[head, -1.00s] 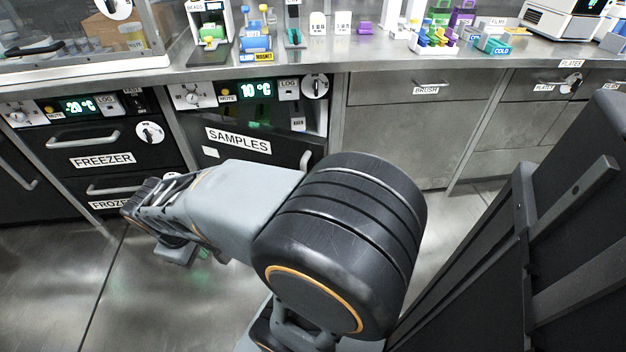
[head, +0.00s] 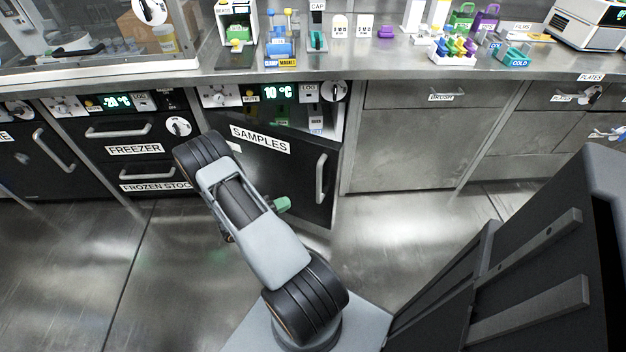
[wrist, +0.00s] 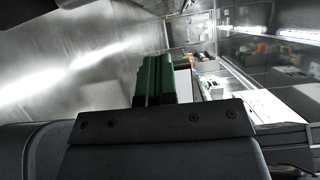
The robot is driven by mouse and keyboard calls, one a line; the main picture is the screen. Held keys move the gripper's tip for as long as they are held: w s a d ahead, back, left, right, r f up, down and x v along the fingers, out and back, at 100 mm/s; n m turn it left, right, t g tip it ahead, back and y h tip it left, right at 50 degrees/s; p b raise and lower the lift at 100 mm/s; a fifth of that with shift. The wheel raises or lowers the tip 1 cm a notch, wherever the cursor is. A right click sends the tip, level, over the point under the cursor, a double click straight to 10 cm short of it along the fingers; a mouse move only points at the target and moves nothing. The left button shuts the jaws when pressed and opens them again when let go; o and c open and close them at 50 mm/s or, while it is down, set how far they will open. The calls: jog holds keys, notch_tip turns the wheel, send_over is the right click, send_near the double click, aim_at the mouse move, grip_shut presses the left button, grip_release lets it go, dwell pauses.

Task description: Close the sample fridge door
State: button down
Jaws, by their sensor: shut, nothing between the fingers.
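The sample fridge door (head: 285,165) is black, with a white SAMPLES label and a grey upright handle (head: 321,178) near its right edge. It stands ajar: its right side juts out from the cabinet front, and the lit fridge interior (head: 318,121) shows above it. My gripper (head: 283,204) shows as green fingertips low in front of the door, partly hidden by my arm. In the wrist view the green fingers (wrist: 153,78) are together and empty. The lit interior with shelves and small items shows right of them. I cannot tell whether the fingers touch the door.
Freezer drawers (head: 130,150) are left of the fridge, and a grey cabinet (head: 410,145) with a BRUSH drawer is right. The counter (head: 400,66) above holds racks and lab gear. Open metal floor (head: 420,240) lies in front of the cabinets.

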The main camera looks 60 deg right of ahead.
jog(key=w+d+b+x, duration=0.1)
jog(key=w+b+x, duration=0.1)
jog(key=x, duration=1.1)
jog(key=shift+w+d+n+b, duration=0.15)
jog(key=shift+w+n+b, duration=0.15)
jog(key=shift+w+n, duration=0.1)
jog(key=shift+f, duration=0.1)
